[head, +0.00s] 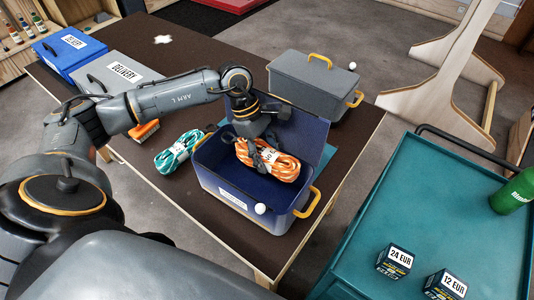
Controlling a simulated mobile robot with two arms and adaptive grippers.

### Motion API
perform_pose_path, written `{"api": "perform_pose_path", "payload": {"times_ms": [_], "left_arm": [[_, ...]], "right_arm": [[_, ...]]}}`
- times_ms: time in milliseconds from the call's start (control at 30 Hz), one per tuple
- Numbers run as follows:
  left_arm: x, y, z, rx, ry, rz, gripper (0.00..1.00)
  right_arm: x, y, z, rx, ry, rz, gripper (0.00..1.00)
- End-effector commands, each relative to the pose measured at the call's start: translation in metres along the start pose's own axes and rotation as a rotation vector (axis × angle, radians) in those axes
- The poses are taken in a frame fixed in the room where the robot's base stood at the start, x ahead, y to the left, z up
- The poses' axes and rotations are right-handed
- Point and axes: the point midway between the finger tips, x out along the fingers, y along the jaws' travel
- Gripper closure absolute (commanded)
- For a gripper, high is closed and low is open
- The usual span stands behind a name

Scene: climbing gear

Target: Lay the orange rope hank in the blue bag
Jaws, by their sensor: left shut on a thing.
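The orange rope hank (286,169), with white flecks and a pale label, is in the grip of my left gripper (262,152). The gripper points down and is shut on the hank's left part. The hank is over the open mouth of the blue bag (221,187), with the bag's dark blue inside showing below and left of it. I cannot tell whether the hank touches the bag's floor. The bag stands open on the brown table, with a yellow handle at its right end and its raised lid behind. My right gripper is out of view.
A teal rope hank (177,151) and an orange-and-white item (145,131) lie left of the bag. A closed grey box (312,88) stands behind it. A grey delivery box (119,72) and a blue box (69,50) stand at the far left. A teal cart (432,215) is at the right.

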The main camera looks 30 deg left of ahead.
Motion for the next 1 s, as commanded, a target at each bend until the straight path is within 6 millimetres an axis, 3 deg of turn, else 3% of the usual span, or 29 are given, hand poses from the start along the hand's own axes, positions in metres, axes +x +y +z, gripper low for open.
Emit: {"api": "perform_pose_path", "payload": {"times_ms": [33, 700, 1000], "left_arm": [[0.009, 0.001, -0.004, 0.0, -0.001, 0.002, 0.93], [0.071, 0.001, -0.029, 0.0, -0.001, 0.002, 0.93], [0.087, 0.001, -0.036, 0.0, -0.001, 0.002, 0.93]], "right_arm": [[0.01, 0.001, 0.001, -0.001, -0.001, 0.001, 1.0], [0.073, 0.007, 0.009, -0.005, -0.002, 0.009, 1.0], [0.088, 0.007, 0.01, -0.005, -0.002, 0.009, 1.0]]}}
